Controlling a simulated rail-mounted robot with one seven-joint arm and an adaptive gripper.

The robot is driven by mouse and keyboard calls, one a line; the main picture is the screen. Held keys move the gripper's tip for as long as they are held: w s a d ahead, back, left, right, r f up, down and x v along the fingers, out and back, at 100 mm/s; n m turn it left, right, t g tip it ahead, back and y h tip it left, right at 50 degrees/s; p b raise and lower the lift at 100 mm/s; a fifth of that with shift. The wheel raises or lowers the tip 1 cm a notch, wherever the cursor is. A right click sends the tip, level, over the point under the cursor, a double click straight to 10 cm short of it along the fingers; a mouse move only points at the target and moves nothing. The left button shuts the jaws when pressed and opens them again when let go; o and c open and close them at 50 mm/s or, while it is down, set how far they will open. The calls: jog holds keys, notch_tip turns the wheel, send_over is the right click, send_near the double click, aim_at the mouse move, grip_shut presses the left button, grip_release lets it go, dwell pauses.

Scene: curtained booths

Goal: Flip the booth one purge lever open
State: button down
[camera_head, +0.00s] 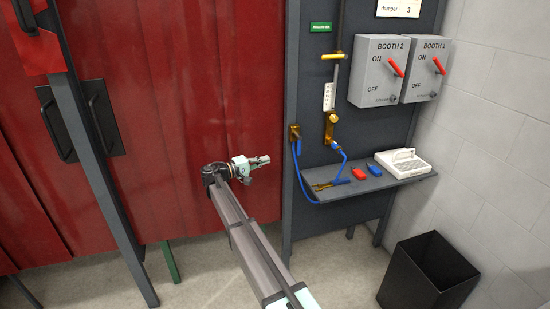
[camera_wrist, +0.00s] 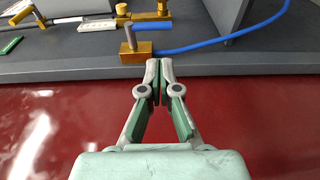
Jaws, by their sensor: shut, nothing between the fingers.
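A second brass fitting (camera_head: 331,120) with a blue part (camera_head: 336,146) is further right. No readable label tells which is the booth one purge lever. My gripper (camera_head: 264,159) is shut and empty in front of the red curtain, left of the post; its fingertips (camera_wrist: 160,64) meet in the wrist view.
A black bin (camera_head: 428,275) stands below. Red curtain (camera_head: 160,150) fills the left.

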jog(key=p+x, duration=0.4)
jog(key=x, duration=0.9)
jog(key=shift+d+f, duration=0.1)
jog(key=shift+d+f+h+b, duration=0.15)
jog(key=shift+h+b, duration=0.15)
jog(key=shift+b, duration=0.45)
